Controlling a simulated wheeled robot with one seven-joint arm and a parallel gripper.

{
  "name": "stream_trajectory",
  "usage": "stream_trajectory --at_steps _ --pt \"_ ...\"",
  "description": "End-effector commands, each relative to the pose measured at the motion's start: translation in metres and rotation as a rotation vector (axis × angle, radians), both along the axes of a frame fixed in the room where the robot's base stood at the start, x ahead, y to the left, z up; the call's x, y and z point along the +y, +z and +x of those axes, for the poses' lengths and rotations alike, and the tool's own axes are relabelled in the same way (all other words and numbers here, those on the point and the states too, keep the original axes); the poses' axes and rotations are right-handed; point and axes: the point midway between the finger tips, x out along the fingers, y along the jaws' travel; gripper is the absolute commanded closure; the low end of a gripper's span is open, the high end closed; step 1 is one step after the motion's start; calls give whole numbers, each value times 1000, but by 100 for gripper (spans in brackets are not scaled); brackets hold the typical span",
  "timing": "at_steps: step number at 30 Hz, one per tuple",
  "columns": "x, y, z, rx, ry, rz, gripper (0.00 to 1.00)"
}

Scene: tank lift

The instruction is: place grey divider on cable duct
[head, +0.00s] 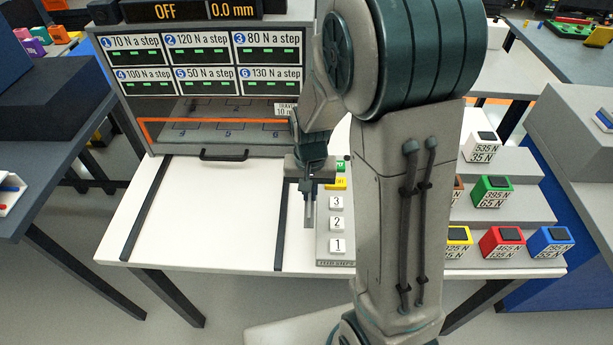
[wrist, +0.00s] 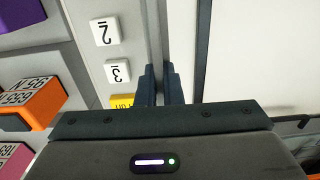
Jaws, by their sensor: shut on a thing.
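My gripper (head: 310,185) points down over the white table, between a dark rail and the button panel. It is shut on a thin grey strip (head: 308,210), which looks like the grey divider. In the wrist view the strip (wrist: 156,40) stands between the two dark fingers (wrist: 158,85) and runs away from them. I cannot tell whether its lower edge touches the table. I cannot make out a cable duct for certain in either view; my arm hides part of the table.
The button panel (head: 336,238) with numbered buttons is close beside my gripper. Behind is the press cabinet with a handled drawer (head: 225,154). Dark rails (head: 282,225) cross the white table (head: 215,225), which is clear between them. Labelled coloured blocks (head: 502,240) stand on steps at right.

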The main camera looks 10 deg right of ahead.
Motion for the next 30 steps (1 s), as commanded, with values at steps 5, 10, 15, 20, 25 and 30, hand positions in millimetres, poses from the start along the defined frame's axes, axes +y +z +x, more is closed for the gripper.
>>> stream_trajectory --at_steps 5,10,15,20,25,30 --pt "2 -17 29 2 0 -1 100" --pt "4 -33 55 3 -3 0 100" --pt "5 -47 79 1 -3 -1 100" --pt "6 -54 91 0 -4 -1 100" --pt "5 -65 92 4 -4 -1 100" --pt "6 -87 92 4 -4 0 100"
